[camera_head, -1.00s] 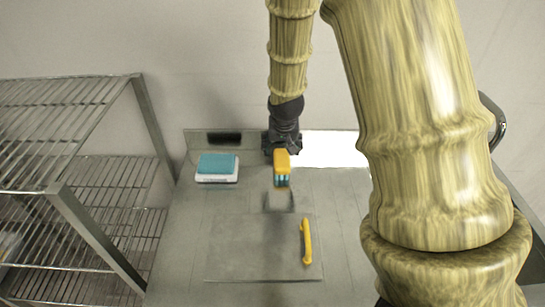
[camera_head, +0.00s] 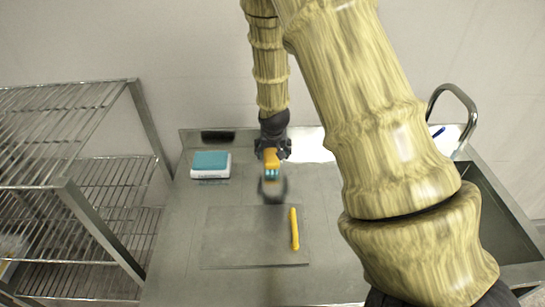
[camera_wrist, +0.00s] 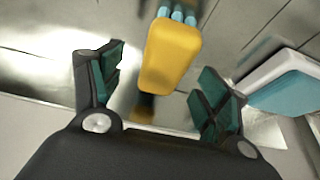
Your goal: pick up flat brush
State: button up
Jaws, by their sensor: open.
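The flat brush looks to be the yellow block with teal bristle tufts (camera_head: 271,159), on the grey steel counter near its back. My gripper (camera_head: 272,152) is over its far end and partly covers it in the head view. In the wrist view the yellow body (camera_wrist: 171,55) shows between and beyond my two open fingers (camera_wrist: 156,78), with the teal tufts at the top edge. I see a gap on each side, and nothing is held. Whether the fingers are down at its height is not clear.
A teal block on a white base (camera_head: 210,165) stands left of the brush. A yellow bar (camera_head: 295,229) lies on a grey plate (camera_head: 240,250) in front. A wire rack (camera_head: 75,190) is at left. A sink (camera_head: 500,225) with a curved tap (camera_head: 455,92) is at right.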

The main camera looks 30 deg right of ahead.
aim_at(271, 153)
jog(key=shift+w+d+f+p, duration=0.1)
jog(key=shift+w+f+p, duration=0.05)
jog(key=shift+w+f, duration=0.4)
jog(key=shift+w+d+f+p, duration=0.15)
jog(key=shift+w+f, duration=0.15)
jog(key=shift+f, duration=0.3)
jog(key=shift+w+f, duration=0.1)
jog(key=shift+f, duration=0.2)
jog(key=shift+s, duration=0.25)
jog(key=shift+w+f, duration=0.2)
jog(key=shift+w, duration=0.05)
jog(key=shift+s, duration=0.15)
jog(key=shift+f, duration=0.2)
jog(key=shift+c, duration=0.4)
